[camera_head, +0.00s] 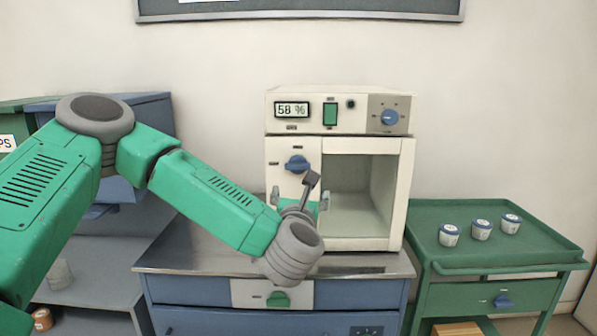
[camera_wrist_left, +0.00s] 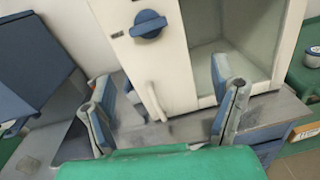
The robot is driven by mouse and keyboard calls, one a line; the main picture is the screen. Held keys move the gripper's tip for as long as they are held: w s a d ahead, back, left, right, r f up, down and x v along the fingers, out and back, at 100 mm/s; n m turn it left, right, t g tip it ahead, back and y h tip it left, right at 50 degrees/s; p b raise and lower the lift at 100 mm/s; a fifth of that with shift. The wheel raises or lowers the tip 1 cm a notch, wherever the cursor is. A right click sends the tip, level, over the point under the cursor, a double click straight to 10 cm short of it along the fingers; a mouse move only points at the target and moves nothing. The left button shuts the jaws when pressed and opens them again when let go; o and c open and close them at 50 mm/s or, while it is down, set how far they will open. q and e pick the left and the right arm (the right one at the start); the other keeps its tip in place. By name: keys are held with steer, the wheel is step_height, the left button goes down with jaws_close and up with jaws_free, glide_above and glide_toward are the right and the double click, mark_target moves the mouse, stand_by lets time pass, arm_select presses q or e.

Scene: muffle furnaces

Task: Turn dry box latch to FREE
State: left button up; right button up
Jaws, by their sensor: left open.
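The dry box (camera_head: 342,131) is a cream cabinet on a metal-topped bench. Its blue latch knob (camera_head: 297,164) sits on the front panel left of the window, lying roughly horizontal in the head view. The latch knob (camera_wrist_left: 148,24) also shows at the top of the left wrist view. Its label is too small to read. My left gripper (camera_head: 300,199) is open and empty, in front of the box and below the latch, apart from it. In the left wrist view its two blue-padded fingers (camera_wrist_left: 163,84) stand wide apart, with the white door handle (camera_wrist_left: 155,101) beyond them. My right gripper is out of view.
A grey-blue dial (camera_head: 390,117) and a "58 %" display (camera_head: 292,110) are on the upper panel. The compartment looks empty. A green cart (camera_head: 554,250) with several small jars stands right. A drawer with a green knob (camera_head: 278,299) is below the bench top.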

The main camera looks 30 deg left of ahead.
mark_target(298, 167)
arm_select(q)
steer(key=shift+n+y, duration=0.5)
steer(key=shift+n, duration=0.3)
steer(key=x, duration=0.4)
steer(key=p+x, duration=0.1)
steer(key=x, duration=0.4)
steer(key=r+x, duration=0.1)
steer(key=x, duration=0.4)
steer(key=shift+s+a+r, duration=0.1)
steer(key=shift+a, duration=0.4)
steer(key=c, duration=1.2)
